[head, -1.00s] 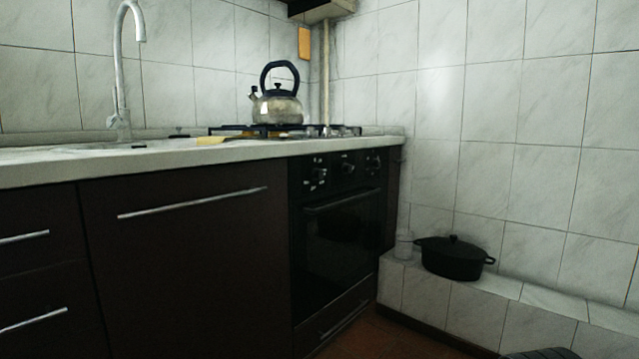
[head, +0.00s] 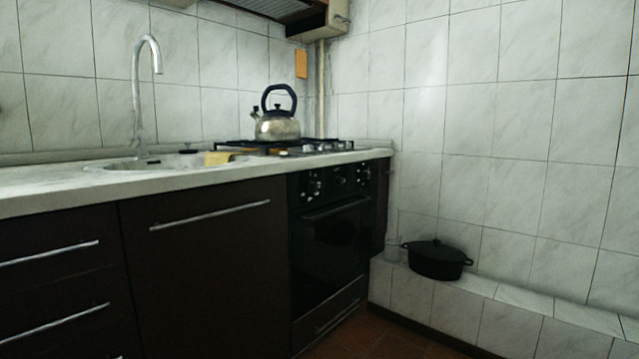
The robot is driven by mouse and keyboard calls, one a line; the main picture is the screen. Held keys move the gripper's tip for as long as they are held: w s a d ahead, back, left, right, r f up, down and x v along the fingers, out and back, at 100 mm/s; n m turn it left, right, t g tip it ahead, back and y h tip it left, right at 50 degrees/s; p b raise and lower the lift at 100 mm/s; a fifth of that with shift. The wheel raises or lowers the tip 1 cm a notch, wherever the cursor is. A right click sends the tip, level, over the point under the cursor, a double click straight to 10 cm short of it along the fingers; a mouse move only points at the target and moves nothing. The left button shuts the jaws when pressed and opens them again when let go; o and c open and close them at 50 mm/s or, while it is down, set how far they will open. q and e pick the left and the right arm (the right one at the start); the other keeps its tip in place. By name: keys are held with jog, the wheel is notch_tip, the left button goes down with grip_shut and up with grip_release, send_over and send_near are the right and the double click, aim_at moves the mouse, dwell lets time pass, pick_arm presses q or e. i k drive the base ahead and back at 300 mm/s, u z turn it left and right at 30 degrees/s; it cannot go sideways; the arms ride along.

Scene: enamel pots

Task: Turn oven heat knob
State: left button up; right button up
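The black built-in oven (head: 330,243) stands at the right end of the dark cabinets, under the hob, with its door shut. Its control panel holds a few dark knobs with light markings: a left knob (head: 313,188), a middle knob (head: 340,180) and a right knob (head: 363,174). The markings are too small to read, and I cannot tell which knob sets the heat. A long handle (head: 336,208) runs along the top of the oven door. Neither of my grippers is in view.
A steel kettle (head: 277,124) stands on the gas hob (head: 300,149). The white counter (head: 60,189) holds a sink with a tall tap (head: 140,95). A black lidded pot (head: 437,260) sits on a low tiled ledge (head: 545,304) right of the oven. Brown floor (head: 385,340) shows before the oven.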

aim_at(312, 186)
jog(key=u, duration=0.85)
jog(key=i, duration=0.7)
jog(key=z, duration=1.3)
jog(key=i, duration=0.45)
